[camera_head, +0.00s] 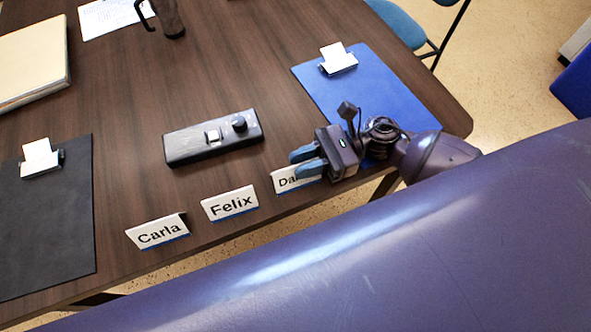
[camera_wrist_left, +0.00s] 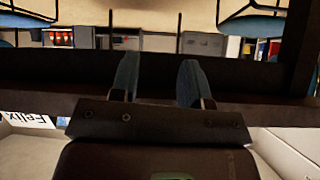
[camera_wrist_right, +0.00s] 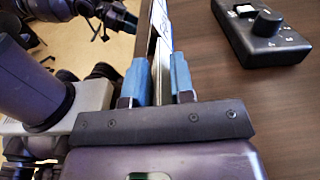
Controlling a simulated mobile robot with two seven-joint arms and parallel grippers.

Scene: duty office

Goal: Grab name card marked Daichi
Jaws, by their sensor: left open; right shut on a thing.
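The name card reading "Da" (camera_head: 286,181) stands near the front edge of the table, and the rest of its lettering is hidden behind my right gripper (camera_head: 306,161). In the right wrist view the card (camera_wrist_right: 159,30) appears edge-on as a thin white plate between the blue fingers of my right gripper (camera_wrist_right: 161,82), which is shut on it. My left gripper (camera_wrist_left: 158,82) is open with nothing between its fingers, and it is not seen in the head view.
The Felix card (camera_head: 230,203) and Carla card (camera_head: 158,233) stand in a row to the left. A black control box (camera_head: 185,146) lies behind them. A blue clipboard (camera_head: 338,92) is behind my right gripper, and a black clipboard (camera_head: 50,220) lies at left.

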